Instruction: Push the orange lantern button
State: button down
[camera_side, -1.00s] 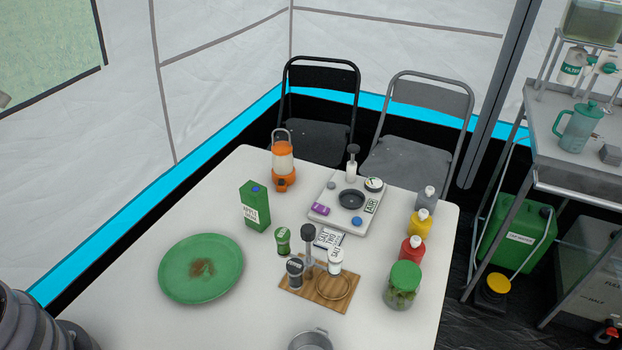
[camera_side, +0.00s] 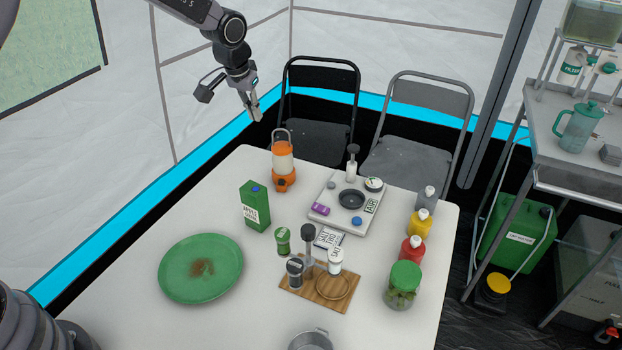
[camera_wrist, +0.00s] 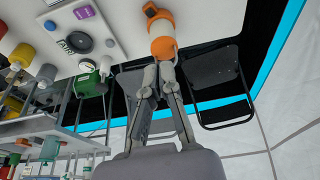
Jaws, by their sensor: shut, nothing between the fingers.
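The orange lantern (camera_side: 284,181) stands upright at the far left corner of the table, with a pale globe between its orange cap and base and a grey handle on top. Its button is too small to tell clearly. My gripper (camera_side: 257,117) is shut and empty, above and to the left of the lantern in the side view, apart from it. In the wrist view the lantern (camera_wrist: 161,36) is just beyond the tips of my gripper (camera_wrist: 157,72); the fingers are close together and seem to overlap its end in the picture.
A green carton (camera_side: 254,207) stands in front of the lantern. A white stove-like unit (camera_side: 337,219) is to its right. A green plate (camera_side: 201,268) lies at the left, and condiment bottles line the right edge. Two chairs (camera_side: 318,133) stand behind the table.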

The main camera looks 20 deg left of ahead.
send_over(281, 180)
jog(key=s, duration=0.4)
notch_tip(281, 180, down, 6)
jog(key=shift+w, duration=0.15)
jog(key=shift+f, duration=0.1)
jog(key=x, duration=0.8)
jog(key=s+x, duration=0.1)
jog(key=x, duration=0.3)
jog(key=shift+f, duration=0.35)
jog(key=shift+w+f, duration=0.1)
jog(key=shift+f, duration=0.6)
